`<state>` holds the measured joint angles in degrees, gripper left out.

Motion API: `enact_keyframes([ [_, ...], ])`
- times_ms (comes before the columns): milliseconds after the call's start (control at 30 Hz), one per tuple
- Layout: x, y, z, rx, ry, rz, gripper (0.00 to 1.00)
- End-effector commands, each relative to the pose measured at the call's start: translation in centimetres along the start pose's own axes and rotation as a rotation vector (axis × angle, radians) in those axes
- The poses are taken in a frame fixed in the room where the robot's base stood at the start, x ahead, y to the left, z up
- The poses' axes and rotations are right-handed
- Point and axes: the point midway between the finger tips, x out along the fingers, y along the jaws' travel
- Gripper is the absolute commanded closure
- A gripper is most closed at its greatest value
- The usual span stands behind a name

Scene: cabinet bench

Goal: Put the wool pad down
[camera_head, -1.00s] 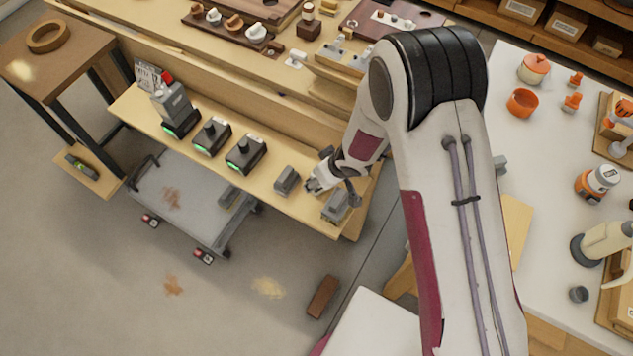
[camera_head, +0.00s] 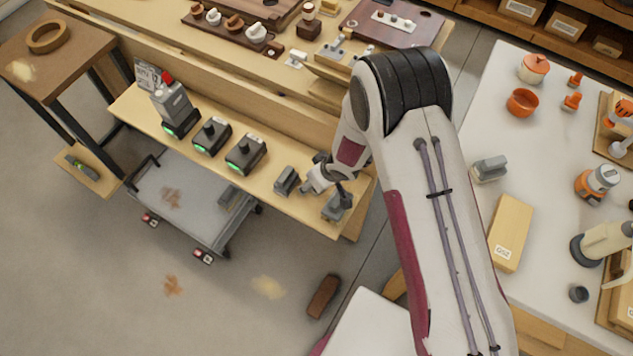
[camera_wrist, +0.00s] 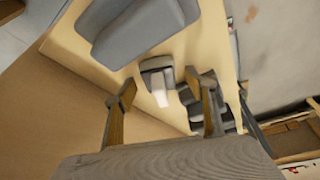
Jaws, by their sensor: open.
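My gripper (camera_head: 314,184) is over the right part of the low wooden shelf. Its two fingers are apart in the wrist view (camera_wrist: 160,88), with nothing visibly clamped between them. One grey block (camera_head: 287,181) sits on the shelf just left of the gripper. Another grey block (camera_head: 337,207) sits just right of it, near the shelf's end. In the wrist view a large grey block (camera_wrist: 135,25) is at the top, and a smaller grey piece with a white patch (camera_wrist: 158,78) shows beyond the fingers. I cannot tell which of these is the wool pad.
Several dark devices with green lights, such as one charger (camera_head: 246,153), stand along the shelf (camera_head: 140,108) to the left. A grey cart (camera_head: 185,203) is below. A white table (camera_head: 520,150) at right bears another grey block (camera_head: 490,168) and a labelled box (camera_head: 510,232).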

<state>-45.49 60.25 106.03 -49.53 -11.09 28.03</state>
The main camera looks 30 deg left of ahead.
Motion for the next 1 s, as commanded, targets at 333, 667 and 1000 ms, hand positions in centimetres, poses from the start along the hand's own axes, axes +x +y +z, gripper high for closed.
enact_keyframes([
  [333, -0.02, 0.01, 0.01, 0.0, 0.0, 0.0, 0.44],
  [667, -0.03, 0.01, 0.01, 0.0, 0.0, 0.0, 0.86],
  [1000, -0.18, 0.01, -0.07, 0.0, 0.0, 0.0, 0.86],
])
